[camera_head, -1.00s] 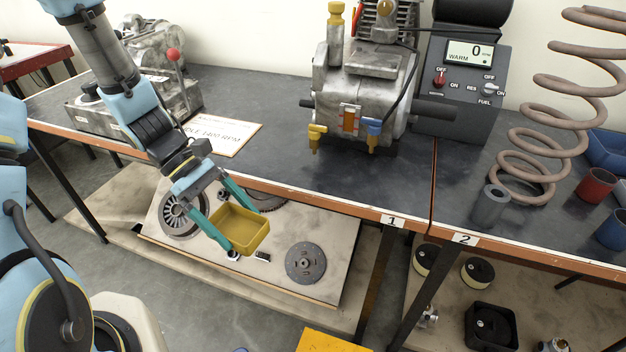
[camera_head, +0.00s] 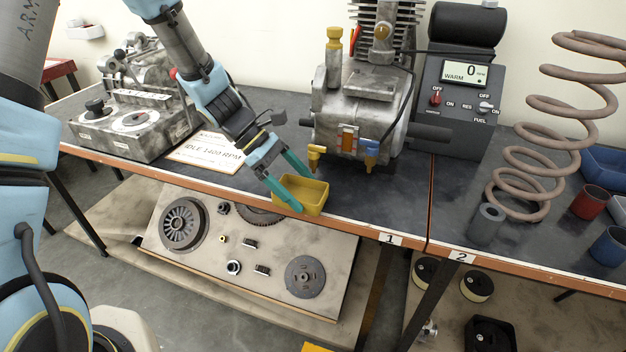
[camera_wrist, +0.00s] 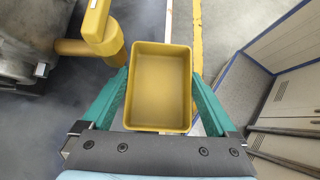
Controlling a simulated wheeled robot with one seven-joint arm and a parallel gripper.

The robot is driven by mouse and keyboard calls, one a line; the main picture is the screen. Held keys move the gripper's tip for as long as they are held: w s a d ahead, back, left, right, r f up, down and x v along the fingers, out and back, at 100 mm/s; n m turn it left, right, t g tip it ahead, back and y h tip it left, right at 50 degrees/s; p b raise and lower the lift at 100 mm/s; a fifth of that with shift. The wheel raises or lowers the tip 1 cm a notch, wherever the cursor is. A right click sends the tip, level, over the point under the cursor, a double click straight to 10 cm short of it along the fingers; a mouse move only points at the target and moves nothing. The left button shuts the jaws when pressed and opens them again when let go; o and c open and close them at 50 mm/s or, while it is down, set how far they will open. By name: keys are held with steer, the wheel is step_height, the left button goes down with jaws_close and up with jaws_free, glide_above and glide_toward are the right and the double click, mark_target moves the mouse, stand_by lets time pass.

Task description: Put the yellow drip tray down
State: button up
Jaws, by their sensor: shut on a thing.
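The yellow drip tray (camera_head: 316,199) is a shallow, empty rectangular tray. My gripper (camera_head: 296,184) is shut on it, with one teal finger at each side. In the head view the tray is at the front edge of the dark workbench (camera_head: 378,195), below and in front of the engine (camera_head: 352,115). I cannot tell whether it touches the bench top. In the wrist view the tray (camera_wrist: 159,92) sits upright between the fingers, close to a yellow tap (camera_wrist: 100,30) on the engine. The head view shows this yellow tap (camera_head: 315,155) just above the tray, and a blue one (camera_head: 370,150) to the right.
The sign card (camera_head: 207,152) lies left of my gripper. A control box (camera_head: 462,100), a rusty coil spring (camera_head: 545,130) and a grey cylinder (camera_head: 487,224) stand to the right. Bare bench top lies right of the tray. A lower shelf (camera_head: 335,270) holds discs and small parts.

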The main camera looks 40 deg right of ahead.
mark_target(313, 184)
steer(key=d, duration=0.3)
steer(key=d+p, duration=0.1)
steer(key=shift+w+d, duration=0.2)
steer(key=shift+w, duration=0.1)
steer(key=shift+a+f, duration=0.1)
steer(key=shift+f, duration=0.65)
steer(key=o, duration=1.2)
steer(key=b+v, duration=0.1)
steer(key=v, duration=1.1)
steer(key=shift+r, duration=0.1)
